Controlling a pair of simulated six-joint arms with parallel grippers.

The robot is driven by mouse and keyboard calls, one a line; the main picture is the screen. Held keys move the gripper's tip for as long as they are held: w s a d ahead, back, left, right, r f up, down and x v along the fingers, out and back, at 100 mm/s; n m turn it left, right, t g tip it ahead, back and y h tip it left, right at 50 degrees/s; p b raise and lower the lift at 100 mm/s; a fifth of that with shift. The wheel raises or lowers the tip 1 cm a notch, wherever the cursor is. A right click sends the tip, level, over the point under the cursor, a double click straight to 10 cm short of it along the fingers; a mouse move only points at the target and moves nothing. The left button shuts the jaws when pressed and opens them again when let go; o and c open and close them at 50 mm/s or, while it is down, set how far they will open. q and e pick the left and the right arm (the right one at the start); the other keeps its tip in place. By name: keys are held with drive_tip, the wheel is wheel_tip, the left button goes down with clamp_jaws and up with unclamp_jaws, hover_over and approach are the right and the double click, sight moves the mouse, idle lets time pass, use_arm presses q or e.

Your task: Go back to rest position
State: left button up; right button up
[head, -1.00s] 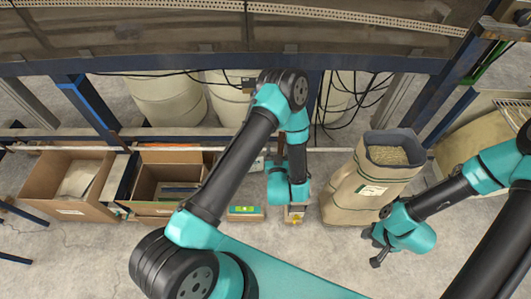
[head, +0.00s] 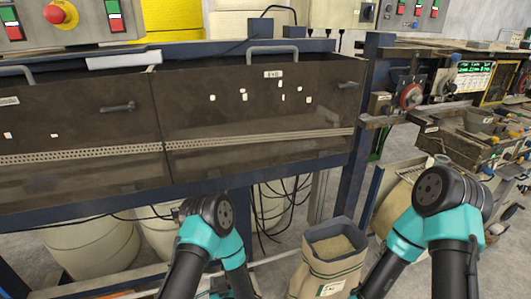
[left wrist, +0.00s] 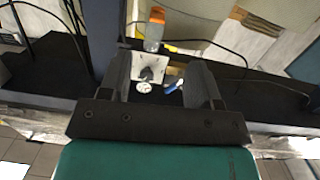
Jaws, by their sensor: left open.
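My left gripper (left wrist: 160,88) shows in the left wrist view with its two dark fingers apart and nothing held between them. Beyond the fingers are a white square plate with a grey knob (left wrist: 147,70), a clear bottle with an orange cap (left wrist: 155,30) and a small blue item (left wrist: 174,86). In the head view my left arm stands bent at lower centre, and its gripper end is cut off by the bottom edge. My right arm stands bent at lower right; its gripper is out of the frame.
A dark machine with a perforated strip (head: 260,140) spans the back. An open sack of grains (head: 328,262) stands on the floor between my arms. Pale barrels (head: 88,248) and loose black cables are under the machine. A cluttered workbench (head: 470,135) is at right.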

use_arm(q)
drive_tip(key=s+a+f+m+g+h, duration=0.1)
drive_tip(key=s+a+g+h, duration=0.1)
drive_tip(key=s+g+h, duration=0.2)
drive_tip(key=s+a+f+m+g+h, duration=0.1)
drive_tip(key=s+g+h, duration=0.4)
drive_tip(key=s+g, duration=0.6)
drive_tip(key=s+a+f, duration=0.1)
drive_tip(key=s, duration=0.1)
drive_tip(key=shift+s+a, duration=0.3)
idle(1.5)
